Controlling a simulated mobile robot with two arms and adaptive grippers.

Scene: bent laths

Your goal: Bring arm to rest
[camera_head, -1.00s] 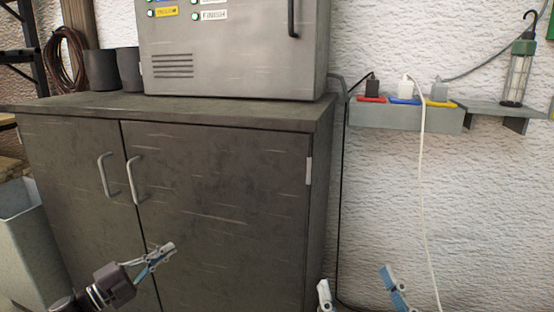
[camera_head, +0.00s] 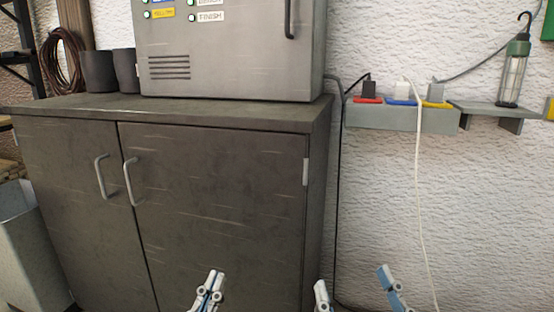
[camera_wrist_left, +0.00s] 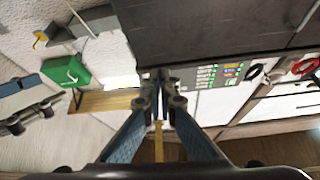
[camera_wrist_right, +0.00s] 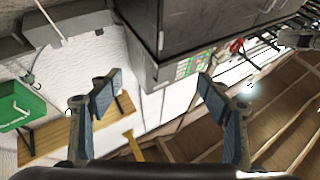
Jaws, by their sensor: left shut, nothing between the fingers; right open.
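My left gripper (camera_head: 208,291) is shut and empty, low in the head view in front of the dark cabinet. In the left wrist view its fingertips (camera_wrist_left: 163,80) meet with nothing between them. My right gripper (camera_head: 354,285) is open and empty at the bottom of the head view, in front of the white wall. In the right wrist view its two fingers (camera_wrist_right: 155,93) stand wide apart. Most of both arms lies outside the head view.
The dark cabinet (camera_head: 225,190) with two handles carries a grey control box (camera_head: 225,50) and dark cups (camera_head: 100,70). A socket ledge (camera_head: 390,116) and a caged lamp (camera_head: 513,75) are on the wall at right. A white cable (camera_head: 417,190) hangs down. A pale bin (camera_head: 30,255) stands at left.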

